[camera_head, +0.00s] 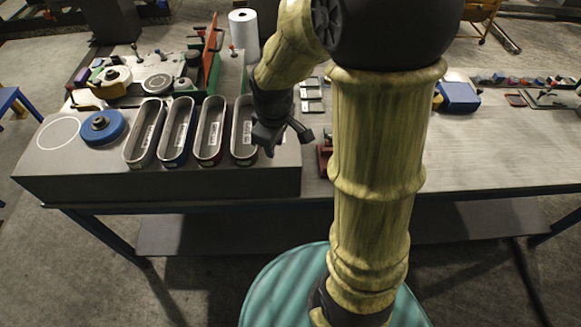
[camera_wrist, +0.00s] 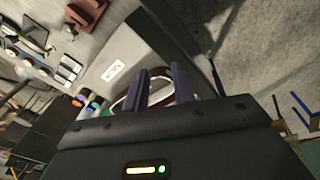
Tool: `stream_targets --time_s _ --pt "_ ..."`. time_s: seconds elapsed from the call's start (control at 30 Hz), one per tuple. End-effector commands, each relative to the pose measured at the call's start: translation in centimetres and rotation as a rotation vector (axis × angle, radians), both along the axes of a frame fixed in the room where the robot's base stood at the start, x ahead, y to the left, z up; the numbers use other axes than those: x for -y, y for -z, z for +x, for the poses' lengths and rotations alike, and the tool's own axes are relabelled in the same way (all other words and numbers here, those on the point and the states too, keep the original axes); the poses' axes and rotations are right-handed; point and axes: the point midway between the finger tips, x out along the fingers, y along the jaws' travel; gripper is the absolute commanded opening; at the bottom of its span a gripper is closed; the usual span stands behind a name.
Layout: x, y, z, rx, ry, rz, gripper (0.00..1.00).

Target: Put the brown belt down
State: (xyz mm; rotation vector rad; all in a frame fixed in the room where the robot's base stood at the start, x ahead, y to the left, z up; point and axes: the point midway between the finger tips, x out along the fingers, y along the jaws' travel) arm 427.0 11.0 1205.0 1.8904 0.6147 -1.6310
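Four upright-walled oval loops lie in a row on the grey block (camera_head: 100,186), each with a pale label inside. The third loop (camera_head: 197,152) has a reddish-brown tone. The rightmost loop (camera_head: 236,150) is partly covered by my gripper (camera_head: 271,148), which is low over the right part of the block. In the wrist view, a dark red-brown loop with a pale rim (camera_wrist: 125,103) lies at the fingers of my gripper (camera_wrist: 161,87). The fingers stand a short gap apart. I cannot tell whether they press on this loop, and its near part is hidden by the gripper body.
A blue disc (camera_head: 103,126) sits on the block's left part beside a white circle outline. Parts and a red-orange upright plate (camera_head: 211,55) stand behind the loops. A dark red item (camera_head: 324,160) is right of the gripper. The right tabletop (camera_head: 470,150) is largely clear.

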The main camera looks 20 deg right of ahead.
Motion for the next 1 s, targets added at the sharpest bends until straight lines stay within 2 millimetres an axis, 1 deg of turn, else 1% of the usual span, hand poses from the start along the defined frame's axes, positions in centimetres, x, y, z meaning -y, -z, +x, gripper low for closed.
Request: stream_targets --time_s 0.03,0.2,0.33,0.47,1.0 --pt "0.2 -0.1 -1.5 0.014 0.109 0.019 0.26" --pt "0.8 0.2 -5.8 0.06 0.504 0.104 0.26" --pt "1.1 0.4 -7.7 0.078 0.684 0.15 0.26" --pt "1.1 0.5 -8.1 0.082 0.731 0.162 0.26" --pt "1.1 0.5 -8.0 0.08 0.727 0.16 0.26"
